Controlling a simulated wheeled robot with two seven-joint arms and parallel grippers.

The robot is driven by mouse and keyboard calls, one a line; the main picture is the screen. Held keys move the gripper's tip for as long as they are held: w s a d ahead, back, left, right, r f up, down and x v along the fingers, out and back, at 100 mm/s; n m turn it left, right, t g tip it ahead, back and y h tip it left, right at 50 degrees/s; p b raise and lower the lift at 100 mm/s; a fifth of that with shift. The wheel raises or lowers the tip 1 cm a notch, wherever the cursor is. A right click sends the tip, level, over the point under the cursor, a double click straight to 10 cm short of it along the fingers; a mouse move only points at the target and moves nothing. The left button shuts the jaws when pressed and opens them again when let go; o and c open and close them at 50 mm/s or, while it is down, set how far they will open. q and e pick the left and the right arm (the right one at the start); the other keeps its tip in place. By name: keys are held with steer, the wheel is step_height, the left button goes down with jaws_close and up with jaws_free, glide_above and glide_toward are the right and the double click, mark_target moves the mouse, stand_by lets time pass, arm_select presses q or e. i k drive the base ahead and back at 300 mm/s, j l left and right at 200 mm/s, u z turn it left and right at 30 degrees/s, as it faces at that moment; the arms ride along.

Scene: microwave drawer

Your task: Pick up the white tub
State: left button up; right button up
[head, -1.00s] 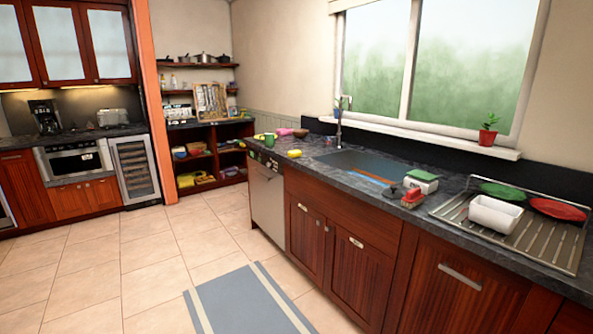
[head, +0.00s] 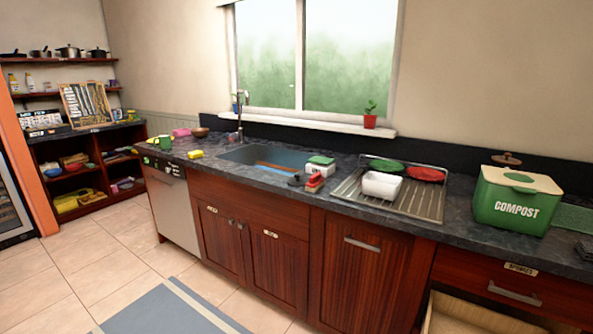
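Neither of my grippers shows in the head view.
A green compost bin (head: 515,200) stands on the counter right of the rack. A red brush (head: 315,182) and a small white box with a green top (head: 320,167) sit between sink and rack. A lower drawer (head: 470,315) stands open at the bottom right. The floor in front is clear.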

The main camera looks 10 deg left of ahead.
mark_target(377, 184)
steer(key=i+j+z, duration=0.1)
steer(key=z, duration=0.25)
steer(key=i+j+z, duration=0.15)
steer(key=z, duration=0.2)
steer(key=i+j+z, duration=0.15)
steer(key=z, duration=0.2)
